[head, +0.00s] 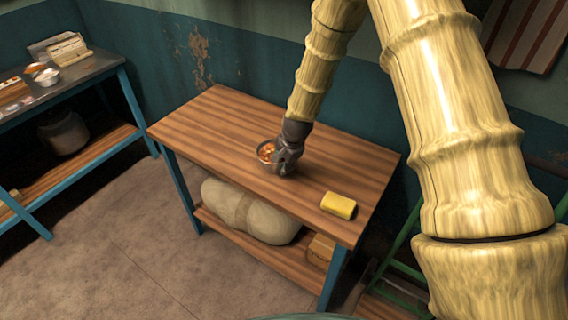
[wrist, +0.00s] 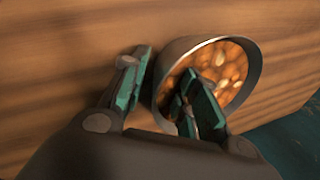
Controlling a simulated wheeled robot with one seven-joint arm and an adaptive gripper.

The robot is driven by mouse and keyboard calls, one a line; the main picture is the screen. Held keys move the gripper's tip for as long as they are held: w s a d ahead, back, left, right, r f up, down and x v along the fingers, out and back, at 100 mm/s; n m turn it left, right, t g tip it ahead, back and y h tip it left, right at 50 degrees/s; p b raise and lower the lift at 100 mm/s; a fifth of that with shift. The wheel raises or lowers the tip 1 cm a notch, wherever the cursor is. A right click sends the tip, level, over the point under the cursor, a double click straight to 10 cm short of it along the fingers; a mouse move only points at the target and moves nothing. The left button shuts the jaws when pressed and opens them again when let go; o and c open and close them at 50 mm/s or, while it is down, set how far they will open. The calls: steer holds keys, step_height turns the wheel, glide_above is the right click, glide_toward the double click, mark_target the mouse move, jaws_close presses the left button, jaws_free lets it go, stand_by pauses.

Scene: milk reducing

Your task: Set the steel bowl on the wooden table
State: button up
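The steel bowl (head: 266,155), filled with orange-brown pieces, is at the middle of the wooden table (head: 215,120). It looks upright and appears to rest on the tabletop. My gripper (head: 284,162) reaches down at the bowl's right side and hides part of it in the head view. In the wrist view, my gripper (wrist: 168,95) straddles the near rim of the bowl (wrist: 255,70). One green-padded finger is outside the wall and the other is inside over the contents. The fingers are apart, wider than the wall between them.
A yellow sponge (head: 338,205) lies near the table's right front edge. A pale sack (head: 250,212) and a box (head: 321,248) sit on the lower shelf. A dark-topped bench (head: 75,75) with small items stands at left. The table's left part is clear.

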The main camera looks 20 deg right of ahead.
steer(key=shift+r, duration=0.1)
steer(key=b+v, duration=0.2)
steer(key=v, duration=1)
steer(key=shift+b, duration=0.4)
